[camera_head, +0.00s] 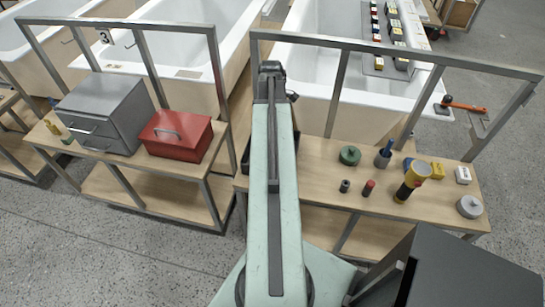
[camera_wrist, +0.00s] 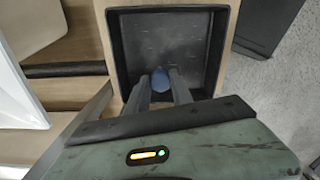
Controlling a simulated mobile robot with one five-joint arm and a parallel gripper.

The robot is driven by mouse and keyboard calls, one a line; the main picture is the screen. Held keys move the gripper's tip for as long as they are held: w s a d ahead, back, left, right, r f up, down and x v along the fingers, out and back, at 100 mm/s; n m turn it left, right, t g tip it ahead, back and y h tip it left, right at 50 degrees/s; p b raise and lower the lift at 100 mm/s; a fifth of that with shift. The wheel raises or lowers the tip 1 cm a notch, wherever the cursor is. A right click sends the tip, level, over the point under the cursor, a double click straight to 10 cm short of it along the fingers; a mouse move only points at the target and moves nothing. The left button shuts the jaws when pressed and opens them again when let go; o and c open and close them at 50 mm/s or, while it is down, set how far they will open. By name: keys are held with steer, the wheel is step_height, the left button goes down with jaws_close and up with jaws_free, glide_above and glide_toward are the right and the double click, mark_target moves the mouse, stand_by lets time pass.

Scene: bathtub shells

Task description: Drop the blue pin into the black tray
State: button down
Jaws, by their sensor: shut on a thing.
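In the wrist view my gripper (camera_wrist: 162,83) points down over the black tray (camera_wrist: 185,35). Its two dark fingers are closed around a rounded blue thing, the blue pin (camera_wrist: 160,77), which shows between the fingertips. The pin is over the near-middle part of the tray; I cannot tell how high it is above the tray floor. The rest of the tray looks empty. In the head view my arm hides the gripper and the pin, and only a dark edge of the tray (camera_head: 246,160) shows left of the arm, on the wooden bench.
On the bench right of my arm are a green round thing (camera_head: 350,155), a dark blue and grey thing (camera_head: 384,155), a yellow and black flashlight (camera_head: 412,180) and small items. A red box (camera_head: 177,134) and grey drawers (camera_head: 107,112) stand left. A metal frame spans the bench.

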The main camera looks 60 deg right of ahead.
step_height(320, 180, down, 5)
steer(key=b, duration=0.4)
steer(key=c, duration=1)
jaws_free()
steer(key=shift+c, duration=0.2)
steer(key=shift+r, duration=0.15)
step_height(320, 180, up, 8)
steer(key=p, duration=0.8)
steer(key=shift+f, duration=0.2)
